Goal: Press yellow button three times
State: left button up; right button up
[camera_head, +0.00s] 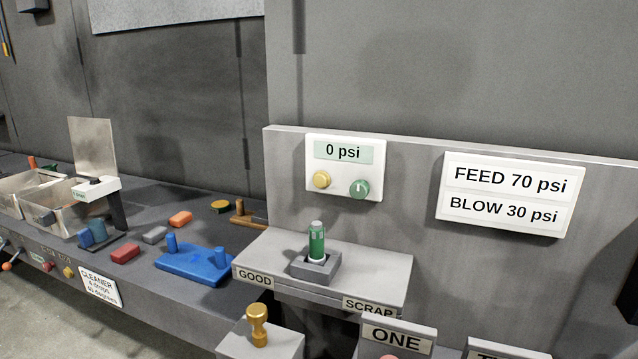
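A round yellow button (321,180) sits on a white panel (345,193) fixed to the grey upright wall. The panel's display (343,151) reads "0 psi". Neither of my grippers shows in the head view.
A ledge marked GOOD and SCRAP (380,275) juts out below the panel, with a green-and-white cylinder (317,242) upright in a grey holder (315,266). A brass stamp-like piece (257,325) stands in front. A sign (506,194) reads FEED 70 psi, BLOW 30 psi.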

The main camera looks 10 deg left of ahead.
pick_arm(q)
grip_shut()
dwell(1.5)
